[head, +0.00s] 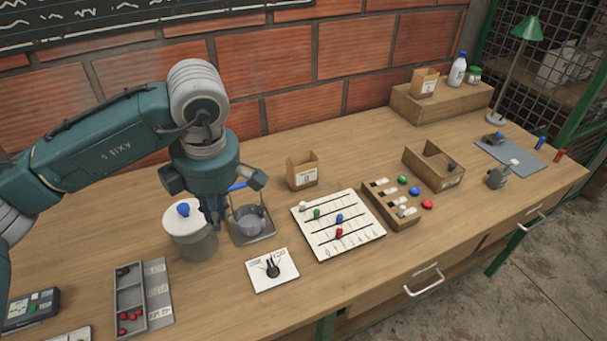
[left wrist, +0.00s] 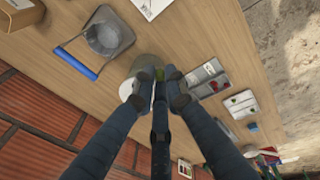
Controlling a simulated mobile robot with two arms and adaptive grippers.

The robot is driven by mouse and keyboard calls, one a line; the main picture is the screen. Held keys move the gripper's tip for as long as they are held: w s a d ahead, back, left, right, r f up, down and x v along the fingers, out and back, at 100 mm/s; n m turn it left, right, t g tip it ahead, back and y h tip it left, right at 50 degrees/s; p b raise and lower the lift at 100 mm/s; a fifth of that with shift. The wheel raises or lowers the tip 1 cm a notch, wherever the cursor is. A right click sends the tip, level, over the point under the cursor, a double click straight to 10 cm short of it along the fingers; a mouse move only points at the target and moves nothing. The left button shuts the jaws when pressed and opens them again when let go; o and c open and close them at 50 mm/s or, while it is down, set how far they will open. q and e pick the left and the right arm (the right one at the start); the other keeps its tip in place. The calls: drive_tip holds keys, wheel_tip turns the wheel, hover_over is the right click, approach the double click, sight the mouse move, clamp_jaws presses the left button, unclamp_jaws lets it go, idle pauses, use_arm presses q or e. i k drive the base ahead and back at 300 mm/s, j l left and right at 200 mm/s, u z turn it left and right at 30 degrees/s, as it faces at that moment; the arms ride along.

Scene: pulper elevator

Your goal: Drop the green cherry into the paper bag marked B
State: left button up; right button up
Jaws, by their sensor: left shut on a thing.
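My left gripper (head: 213,218) points down beside the jar, above the table. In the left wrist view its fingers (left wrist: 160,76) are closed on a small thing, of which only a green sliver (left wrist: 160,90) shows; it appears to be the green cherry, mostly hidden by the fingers. A brown paper bag (head: 303,171) stands open at the back, right of the gripper. A second paper bag (head: 424,83) stands on a wooden block at the far right. Both carry white labels whose letters are too small to read surely. My right gripper is out of view.
A lidded jar (head: 193,240) and a strainer with a blue handle (head: 250,222) stand close to my left gripper. A divided tray (head: 142,312) holds red cherries. A peg board (head: 340,228), a wooden rack (head: 385,205) and an open wooden box (head: 432,170) stand right.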

sight(296, 183)
drive_tip(key=i+l, duration=0.2)
drive_tip(key=l, duration=0.15)
drive_tip(key=i+l+u, duration=0.15)
drive_tip(key=l, duration=0.2)
drive_tip(key=i+l, duration=0.2)
drive_tip(key=l, duration=0.2)
drive_tip(key=i+l+u, duration=0.1)
drive_tip(key=l, duration=0.3)
drive_tip(key=i+l, duration=0.25)
drive_tip(key=l, duration=0.15)
drive_tip(key=u, duration=0.05)
